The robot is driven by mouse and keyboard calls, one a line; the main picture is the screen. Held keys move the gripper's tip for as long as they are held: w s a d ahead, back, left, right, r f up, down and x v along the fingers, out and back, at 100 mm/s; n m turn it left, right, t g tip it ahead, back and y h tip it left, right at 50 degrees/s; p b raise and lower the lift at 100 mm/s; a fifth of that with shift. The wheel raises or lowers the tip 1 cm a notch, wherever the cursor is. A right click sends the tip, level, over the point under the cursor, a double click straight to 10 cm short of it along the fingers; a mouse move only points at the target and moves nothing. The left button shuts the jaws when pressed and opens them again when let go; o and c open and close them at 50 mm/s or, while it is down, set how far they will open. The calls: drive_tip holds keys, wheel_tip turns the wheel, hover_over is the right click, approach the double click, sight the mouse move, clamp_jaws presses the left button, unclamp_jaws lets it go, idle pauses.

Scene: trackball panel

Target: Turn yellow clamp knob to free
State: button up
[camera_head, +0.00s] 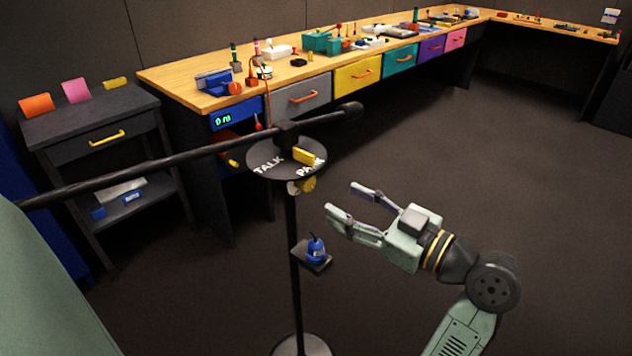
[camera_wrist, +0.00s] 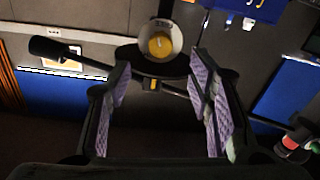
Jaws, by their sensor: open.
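The yellow clamp knob (camera_head: 307,184) is on the black stand, just under a dark round plate (camera_head: 262,170) lettered TALK and PARK. A pale disc shows beside the knob. In the wrist view a round yellow knob (camera_wrist: 160,45) faces me in front of a white disc, beyond my fingertips. A yellow block (camera_head: 305,156) lies on the plate near PARK. My gripper (camera_head: 341,199) is open and empty, to the right of the knob and apart from it. In the wrist view its purple-padded fingers (camera_wrist: 162,75) stand wide apart, below the knob.
A long black boom (camera_head: 180,165) crosses the stand's top. A small shelf with a blue object (camera_head: 316,249) sits lower on the post. A workbench (camera_head: 190,90) with coloured drawers stands behind, a dark side table (camera_head: 85,110) at left. Floor to the right is clear.

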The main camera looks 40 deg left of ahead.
sight(310, 184)
drive_tip(key=a+p, duration=0.2)
drive_tip(key=a, duration=0.6)
drive_tip(key=shift+a, duration=0.2)
drive_tip(key=shift+c, duration=0.6)
clamp_jaws()
drive_tip(key=m+p, duration=0.1)
drive_tip(key=m, duration=0.2)
drive_tip(key=shift+w+r, duration=0.1)
drive_tip(key=shift+m+p, duration=0.35)
drive_tip(key=shift+m, duration=0.55)
drive_tip(key=shift+o, duration=0.6)
unclamp_jaws()
